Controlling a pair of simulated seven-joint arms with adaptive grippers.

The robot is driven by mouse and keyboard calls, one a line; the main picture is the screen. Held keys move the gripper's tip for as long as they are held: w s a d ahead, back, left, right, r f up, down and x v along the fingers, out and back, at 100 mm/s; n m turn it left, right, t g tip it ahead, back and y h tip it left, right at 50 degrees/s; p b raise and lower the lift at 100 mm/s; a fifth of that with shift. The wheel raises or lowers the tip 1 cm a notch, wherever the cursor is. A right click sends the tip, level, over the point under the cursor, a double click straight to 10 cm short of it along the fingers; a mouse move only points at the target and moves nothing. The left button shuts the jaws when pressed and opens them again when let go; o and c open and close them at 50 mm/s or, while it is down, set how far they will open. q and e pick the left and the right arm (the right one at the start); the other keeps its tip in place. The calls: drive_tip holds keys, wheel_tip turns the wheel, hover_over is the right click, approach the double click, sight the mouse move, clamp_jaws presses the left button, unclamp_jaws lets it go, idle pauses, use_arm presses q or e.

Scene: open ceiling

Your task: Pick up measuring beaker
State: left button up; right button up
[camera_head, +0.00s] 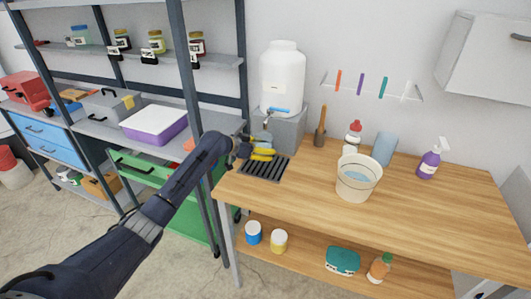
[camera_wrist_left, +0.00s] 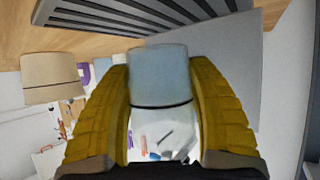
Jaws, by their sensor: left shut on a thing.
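The measuring beaker (camera_wrist_left: 158,78) is a clear, pale bluish cup with a dark line around it, seen in the left wrist view. My left gripper (camera_wrist_left: 160,105) is shut on it, with one yellow finger on each side. In the head view my left gripper (camera_head: 256,152) is at the left end of the wooden table, above the dark slotted drain rack (camera_head: 265,167) and near the tap (camera_head: 267,124) of the white water container (camera_head: 282,78). The beaker is hard to make out there. My right gripper is not in view.
A cream bucket (camera_head: 356,190) stands right of the rack, with a blue cylinder (camera_head: 384,148), a red-capped bottle (camera_head: 353,135) and a purple spray bottle (camera_head: 428,163) behind and beside it. The table's right front (camera_head: 450,220) is clear. Metal shelving (camera_head: 190,80) stands left.

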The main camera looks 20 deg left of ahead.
use_arm(q)
drive_tip(key=shift+s+a, duration=1.75)
drive_tip(key=shift+s, duration=0.45)
drive_tip(key=shift+s+a, duration=1.75)
drive_tip(key=shift+s, duration=0.45)
drive_tip(key=shift+s+a, duration=1.75)
drive_tip(key=shift+s, duration=0.45)
